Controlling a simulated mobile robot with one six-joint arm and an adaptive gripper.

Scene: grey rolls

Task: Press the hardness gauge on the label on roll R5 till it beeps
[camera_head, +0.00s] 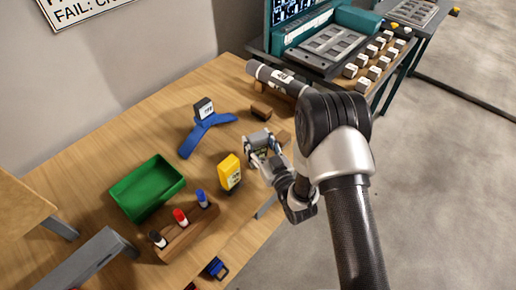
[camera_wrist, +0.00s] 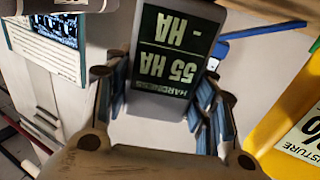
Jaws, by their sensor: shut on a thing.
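My gripper (camera_head: 264,152) is shut on the hardness gauge (camera_wrist: 170,55), a dark-faced grey block, and holds it over the right part of the wooden table. In the wrist view its green display is upside down and reads "HARDNESS", "55 HA" and "- HA". The gauge also shows small in the head view (camera_head: 257,138). A dark grey roll (camera_head: 268,75) with a white label (camera_head: 283,76) lies at the table's far right edge, apart from the gauge. My arm hides its right end. The label is too small to read, so I cannot tell whether this is R5.
A yellow meter (camera_head: 229,172) stands just left of my gripper. A blue three-legged stand (camera_head: 205,127), a green tray (camera_head: 147,187) and a marker rack (camera_head: 185,233) are further left. A small wooden block (camera_head: 261,112) lies between gauge and roll. A machine bench (camera_head: 330,50) stands behind.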

